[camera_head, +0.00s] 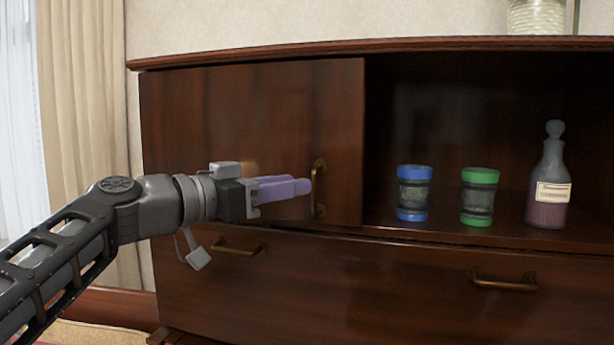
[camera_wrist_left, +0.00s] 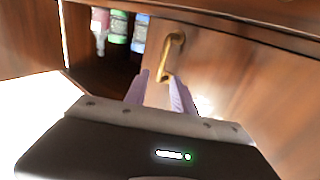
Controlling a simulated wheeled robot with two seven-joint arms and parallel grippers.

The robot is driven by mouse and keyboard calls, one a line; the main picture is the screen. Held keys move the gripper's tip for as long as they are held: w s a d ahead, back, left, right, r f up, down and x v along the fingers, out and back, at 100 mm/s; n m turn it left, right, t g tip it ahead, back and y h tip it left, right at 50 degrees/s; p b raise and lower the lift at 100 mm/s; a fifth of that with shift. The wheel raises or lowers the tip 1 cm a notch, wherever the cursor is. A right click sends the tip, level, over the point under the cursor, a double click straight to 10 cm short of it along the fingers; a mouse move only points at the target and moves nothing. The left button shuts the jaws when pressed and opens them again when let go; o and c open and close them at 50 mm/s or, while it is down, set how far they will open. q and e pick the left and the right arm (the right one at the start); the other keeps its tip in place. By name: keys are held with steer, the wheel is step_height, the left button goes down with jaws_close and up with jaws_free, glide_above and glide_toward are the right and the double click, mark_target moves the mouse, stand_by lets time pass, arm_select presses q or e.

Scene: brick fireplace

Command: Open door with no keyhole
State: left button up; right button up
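A dark brown wooden door (camera_head: 230,130) covers the left part of the cabinet. No keyhole shows on it. A vertical brass handle (camera_head: 318,187) is near its right edge, and this handle (camera_wrist_left: 173,52) is also in the wrist view. My left gripper (camera_head: 304,187) is at the handle, with its purple fingertips pointing right towards it. In the wrist view the two fingers (camera_wrist_left: 158,78) stand apart, with the handle's near end between or just beyond the tips. I cannot tell whether they touch it. My right gripper is not in view.
Right of the door, an open compartment holds a blue-capped jar (camera_head: 414,194), a green-capped jar (camera_head: 479,197) and a stoppered bottle (camera_head: 549,180). A drawer below has two brass handles (camera_head: 238,247). A curtain (camera_head: 85,120) hangs at the left.

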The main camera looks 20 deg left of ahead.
arm_select(q)
steer(key=p+x, duration=0.1)
steer(key=x, duration=0.3)
steer(key=shift+w+d, duration=0.1)
steer(key=shift+c, duration=0.5)
jaws_close()
stand_by(0.9)
